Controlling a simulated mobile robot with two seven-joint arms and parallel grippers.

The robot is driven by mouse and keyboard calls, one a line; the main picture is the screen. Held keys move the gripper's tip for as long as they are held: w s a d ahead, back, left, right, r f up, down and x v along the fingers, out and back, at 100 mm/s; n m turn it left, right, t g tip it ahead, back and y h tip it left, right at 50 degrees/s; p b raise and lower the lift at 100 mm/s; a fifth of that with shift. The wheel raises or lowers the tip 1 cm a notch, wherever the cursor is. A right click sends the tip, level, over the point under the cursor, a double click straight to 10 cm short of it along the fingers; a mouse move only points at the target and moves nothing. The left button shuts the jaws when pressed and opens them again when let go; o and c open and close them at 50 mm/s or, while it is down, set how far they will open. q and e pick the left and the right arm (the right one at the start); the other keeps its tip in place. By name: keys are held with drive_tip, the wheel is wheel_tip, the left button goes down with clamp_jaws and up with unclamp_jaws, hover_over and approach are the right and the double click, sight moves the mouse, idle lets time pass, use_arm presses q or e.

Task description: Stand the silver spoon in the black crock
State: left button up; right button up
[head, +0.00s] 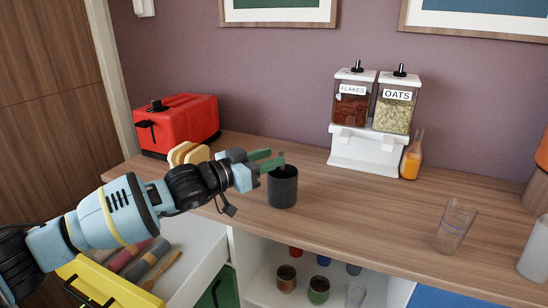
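The black crock (283,190) stands upright on the wooden counter, near its front edge. My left gripper (276,158) is just above the crock's rim, reaching in from the left. Its two green fingers show apart, with a gap between them, so it looks open. I cannot make out the silver spoon; a small grey bit at the fingertips is too small to identify. The crock's inside is mostly hidden by the fingers and the viewing angle. My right gripper is not in view.
A red toaster (182,125) with bread slices (188,154) beside it stands behind my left arm. A cereal dispenser (370,120), orange bottle (411,158) and clear glass (455,225) stand to the right. An open drawer (200,262) lies below my arm. The counter's middle is clear.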

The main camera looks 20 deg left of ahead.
use_arm(q)
drive_tip(key=shift+b+v, duration=0.35)
drive_tip(key=shift+v, duration=2.5)
